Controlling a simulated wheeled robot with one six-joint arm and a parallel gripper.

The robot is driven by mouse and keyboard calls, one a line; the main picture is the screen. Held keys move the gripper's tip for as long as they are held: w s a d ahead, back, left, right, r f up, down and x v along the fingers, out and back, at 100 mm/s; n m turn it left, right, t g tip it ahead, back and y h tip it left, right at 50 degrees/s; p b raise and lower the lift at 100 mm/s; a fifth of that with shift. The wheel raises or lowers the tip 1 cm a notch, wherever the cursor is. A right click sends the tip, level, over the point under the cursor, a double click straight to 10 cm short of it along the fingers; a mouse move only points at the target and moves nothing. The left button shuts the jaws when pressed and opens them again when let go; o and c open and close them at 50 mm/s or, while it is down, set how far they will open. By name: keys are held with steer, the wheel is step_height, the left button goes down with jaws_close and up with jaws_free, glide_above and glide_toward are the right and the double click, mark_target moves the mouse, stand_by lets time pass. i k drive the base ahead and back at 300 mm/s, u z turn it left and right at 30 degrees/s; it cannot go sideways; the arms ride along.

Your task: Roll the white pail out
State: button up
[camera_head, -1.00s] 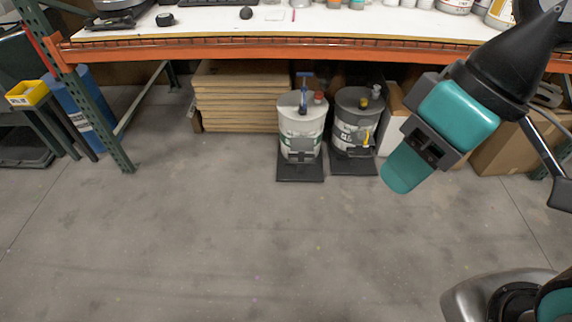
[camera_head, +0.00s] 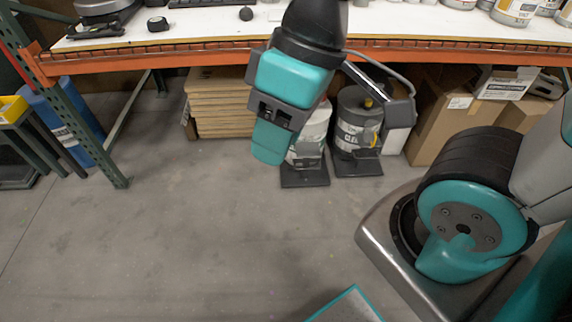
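The white pail (camera_head: 318,126) stands upright on a flat black wheeled base (camera_head: 305,180) under the bench. My arm hides its top and left part. My gripper (camera_head: 270,146), at the teal end of my arm, hangs in front of the pail's left side in the picture. I see no clear contact between them. The fingers cannot be made out, so open or shut is unclear. A grey pail (camera_head: 352,128) on a similar black base stands just right of the white one.
The bench's orange beam (camera_head: 440,52) runs across above the pails. Stacked wooden panels (camera_head: 222,112) stand left of them, cardboard boxes (camera_head: 445,115) right. A green rack post (camera_head: 88,130) stands left. The grey floor (camera_head: 200,235) in front is clear.

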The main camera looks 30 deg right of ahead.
mark_target(317, 174)
steer(key=z, duration=0.15)
steer(key=i, duration=0.7)
steer(key=z, duration=0.95)
steer(key=i, duration=0.4)
steer(key=z, duration=0.45)
